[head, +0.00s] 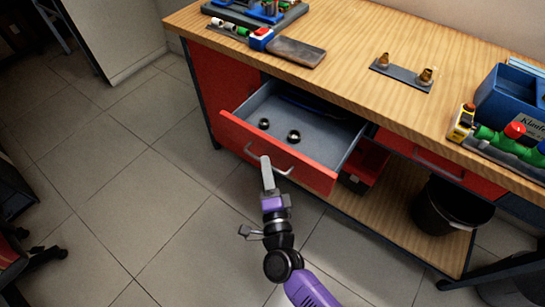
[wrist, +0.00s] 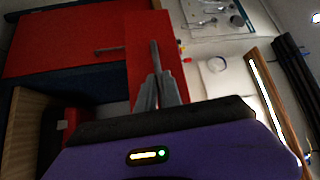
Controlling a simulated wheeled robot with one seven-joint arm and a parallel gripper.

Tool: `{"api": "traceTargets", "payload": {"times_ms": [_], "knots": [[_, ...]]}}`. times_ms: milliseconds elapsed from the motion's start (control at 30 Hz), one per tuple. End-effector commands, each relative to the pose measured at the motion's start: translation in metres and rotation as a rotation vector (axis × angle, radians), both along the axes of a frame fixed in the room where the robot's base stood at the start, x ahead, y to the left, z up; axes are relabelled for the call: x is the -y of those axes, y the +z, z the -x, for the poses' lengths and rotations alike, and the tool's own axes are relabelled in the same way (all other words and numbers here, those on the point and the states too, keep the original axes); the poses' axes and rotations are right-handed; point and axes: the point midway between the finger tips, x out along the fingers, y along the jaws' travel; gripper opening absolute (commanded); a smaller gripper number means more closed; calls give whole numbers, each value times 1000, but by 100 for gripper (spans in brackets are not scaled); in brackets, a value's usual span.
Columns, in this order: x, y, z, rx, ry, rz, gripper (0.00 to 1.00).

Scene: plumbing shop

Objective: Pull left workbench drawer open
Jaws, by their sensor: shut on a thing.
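The left workbench drawer (head: 310,170) has a red front and a grey inside, and it stands well out from the bench. Its handle (head: 250,152) is a pale metal bar on the front. My gripper (head: 266,160) is at the handle, with its fingers shut on it. The wrist view shows my gripper fingers (wrist: 156,88) close together against the red drawer front (wrist: 140,35); the part of the handle between them is hidden. Two small metal rings (head: 293,136) and a dark blue item (head: 300,101) lie in the drawer.
The wooden bench top (head: 350,50) carries fittings and a blue box (head: 515,100). A second red drawer (head: 440,170) is shut at the right. A red bin (head: 365,165) and a black bucket (head: 445,215) stand below. The tiled floor (head: 130,200) in front is clear.

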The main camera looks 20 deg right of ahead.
Motion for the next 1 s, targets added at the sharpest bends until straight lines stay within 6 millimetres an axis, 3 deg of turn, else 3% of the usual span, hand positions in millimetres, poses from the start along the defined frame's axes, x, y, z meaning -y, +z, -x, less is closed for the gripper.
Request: {"api": "traceTargets", "payload": {"times_ms": [400,433,533,867,1000], "knots": [[-2,-1,2,-2,0,-1,0],[-2,-1,2,-2,0,-1,12],[-2,-1,2,-2,0,-1,31],[-2,-1,3,-1,0,-1,32],[-4,-4,15,-2,1,0,32]]}}
